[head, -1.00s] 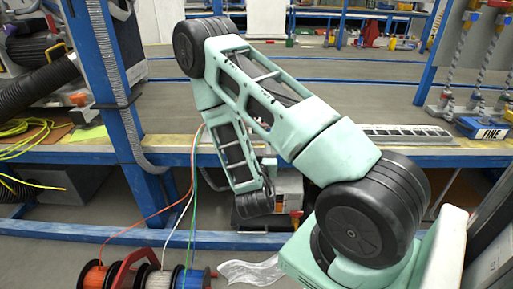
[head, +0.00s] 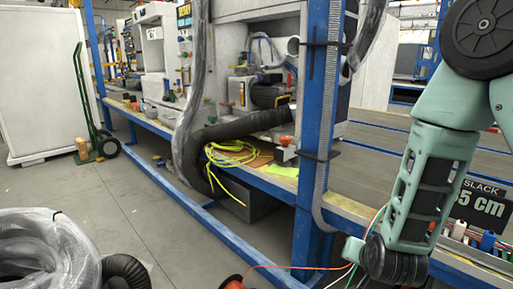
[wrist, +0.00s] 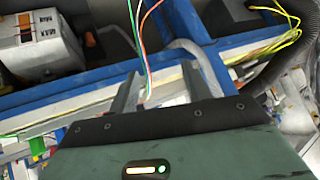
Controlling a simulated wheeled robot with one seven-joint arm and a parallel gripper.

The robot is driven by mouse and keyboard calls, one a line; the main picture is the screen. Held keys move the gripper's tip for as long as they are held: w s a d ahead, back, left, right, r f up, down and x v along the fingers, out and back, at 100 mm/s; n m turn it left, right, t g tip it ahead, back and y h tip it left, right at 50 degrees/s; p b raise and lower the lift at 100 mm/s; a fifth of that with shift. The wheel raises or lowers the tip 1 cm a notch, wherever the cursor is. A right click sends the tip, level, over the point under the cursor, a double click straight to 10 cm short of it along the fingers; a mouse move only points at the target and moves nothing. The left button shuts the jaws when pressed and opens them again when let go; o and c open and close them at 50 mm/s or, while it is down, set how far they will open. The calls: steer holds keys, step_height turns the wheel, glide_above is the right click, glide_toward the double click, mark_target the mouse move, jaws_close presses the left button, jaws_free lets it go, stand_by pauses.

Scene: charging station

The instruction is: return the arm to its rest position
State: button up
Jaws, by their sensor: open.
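My arm (head: 431,180), pale green with black joints, hangs folded at the right of the head view. It stands in front of the blue-framed bench, and its upper part is cut off by the frame edge. My gripper (wrist: 160,88) shows in the wrist view with its two grey fingers apart and nothing clearly held between them. Orange, white and green wires (wrist: 143,45) run down in the picture toward the gap between the fingers. I cannot tell how far they are from the fingers. The fingers are not clearly visible in the head view.
A blue post (head: 318,130) stands just left of my arm. Yellow cable (head: 232,155) and a black hose lie on the bench. An orange wire spool (head: 233,282) is at the bottom edge. A plastic-wrapped coil (head: 45,255) sits at lower left. Floor (head: 110,200) there is partly clear.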

steer(key=s+a+r+n+g+y, duration=0.25)
steer(key=s+a+n, duration=0.2)
steer(key=a, duration=0.25)
steer(key=s+a+r+n+g+y, duration=0.2)
steer(key=s+a+r+n+y, duration=0.15)
steer(key=s+a, duration=0.35)
steer(key=s+r+n+g+h, duration=0.3)
steer(key=s+r+n+g, duration=0.25)
steer(key=s, duration=0.65)
step_height(320, 180, up, 31)
steer(key=s+p, duration=0.1)
steer(key=p, duration=2.9)
steer(key=shift+a+r+t+p, duration=0.2)
steer(key=shift+t+p, duration=0.2)
steer(key=shift+s, duration=0.1)
